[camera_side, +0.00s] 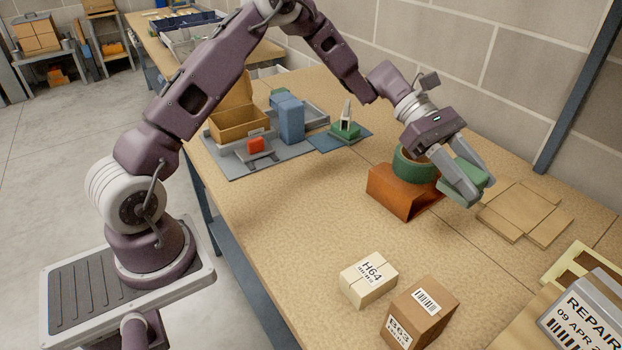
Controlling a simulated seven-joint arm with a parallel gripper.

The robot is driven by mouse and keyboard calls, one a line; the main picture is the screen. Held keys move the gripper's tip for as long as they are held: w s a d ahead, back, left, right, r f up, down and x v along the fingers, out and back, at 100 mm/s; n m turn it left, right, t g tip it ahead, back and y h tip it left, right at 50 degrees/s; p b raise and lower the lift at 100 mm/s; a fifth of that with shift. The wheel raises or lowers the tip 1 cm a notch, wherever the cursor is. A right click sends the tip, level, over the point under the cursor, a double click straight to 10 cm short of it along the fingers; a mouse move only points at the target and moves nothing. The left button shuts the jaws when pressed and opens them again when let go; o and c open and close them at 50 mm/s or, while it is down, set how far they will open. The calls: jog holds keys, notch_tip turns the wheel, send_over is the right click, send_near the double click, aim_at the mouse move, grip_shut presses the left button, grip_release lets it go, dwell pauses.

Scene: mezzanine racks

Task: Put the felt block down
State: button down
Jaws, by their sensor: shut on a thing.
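The felt block (466,175) is green and sits between the two fingers of my gripper (472,186). My gripper is shut on it, and the fingers hide part of its sides. The block is beside the right end of the orange-brown box and left of the flat cardboard. It looks a little above the table, but I cannot tell the exact gap beneath it.
A green roll (414,166) sits on the orange-brown box (390,192), close left of my gripper. Flattened cardboard (527,213) lies to the right. A cream H64 box (368,280) and a brown box (420,312) stand in front. The table between is clear.

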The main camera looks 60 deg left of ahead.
jog(key=s+a+n+t, duration=0.15)
jog(key=s+a, duration=0.25)
jog(key=a, duration=0.7)
jog(key=s+a+n+t, duration=0.1)
jog(key=s+a+t, duration=0.15)
jog(key=a, duration=0.85)
jog(key=s+a+n+t, duration=0.15)
jog(key=s+a, duration=0.25)
jog(key=a, duration=0.7)
jog(key=shift+g+y, duration=0.25)
jog(key=shift+y, duration=0.15)
notch_tip(320, 180, down, 15)
jog(key=shift+a+r, duration=0.1)
jog(key=shift+r, duration=0.1)
jog(key=shift+f, duration=0.1)
jog(key=c, duration=0.9)
grip_release()
